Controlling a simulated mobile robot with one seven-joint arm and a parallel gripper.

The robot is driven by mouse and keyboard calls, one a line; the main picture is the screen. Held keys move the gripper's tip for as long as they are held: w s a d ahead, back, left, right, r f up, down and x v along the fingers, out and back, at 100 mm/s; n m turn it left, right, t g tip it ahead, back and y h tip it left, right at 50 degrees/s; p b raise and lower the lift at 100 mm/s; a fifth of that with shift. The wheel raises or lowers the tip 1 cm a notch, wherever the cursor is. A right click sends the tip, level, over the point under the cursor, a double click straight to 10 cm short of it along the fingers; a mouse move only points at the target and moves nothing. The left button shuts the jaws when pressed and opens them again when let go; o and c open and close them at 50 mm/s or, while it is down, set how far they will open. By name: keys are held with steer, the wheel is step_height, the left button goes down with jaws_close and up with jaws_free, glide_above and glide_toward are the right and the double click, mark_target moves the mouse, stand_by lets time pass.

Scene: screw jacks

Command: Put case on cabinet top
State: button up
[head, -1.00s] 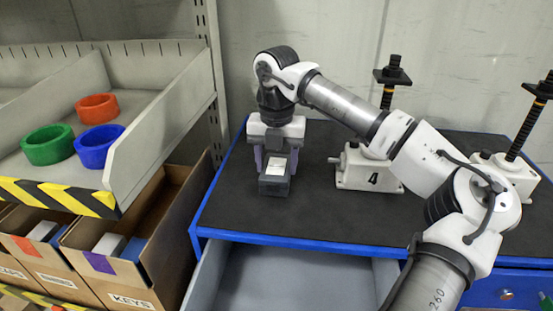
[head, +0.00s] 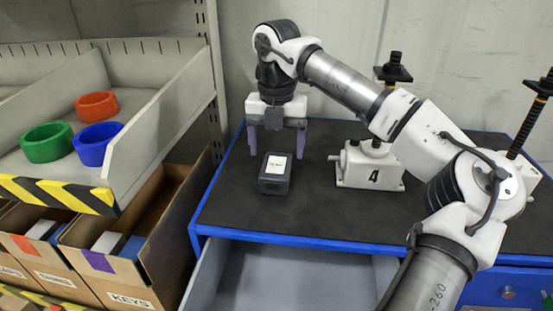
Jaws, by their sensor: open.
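The case (head: 275,180) is a small dark box with a white label on top. It rests on the black top of the blue-edged cabinet (head: 300,215), near the left side. My gripper (head: 276,150) is open and empty, with its two purple fingers spread wide. It is above and behind the case in the picture, apart from it.
A screw jack marked 4 (head: 368,168) stands right of the case, and another jack (head: 507,172) stands farther right. An open drawer (head: 300,275) juts out below the cabinet top. At left, a shelf bin holds green (head: 47,143), blue (head: 98,152) and red rings (head: 97,104).

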mark_target(276, 165)
step_height(276, 165, up, 8)
steer(key=shift+r+b, duration=0.2)
steer(key=shift+b, duration=0.2)
stand_by(0.4)
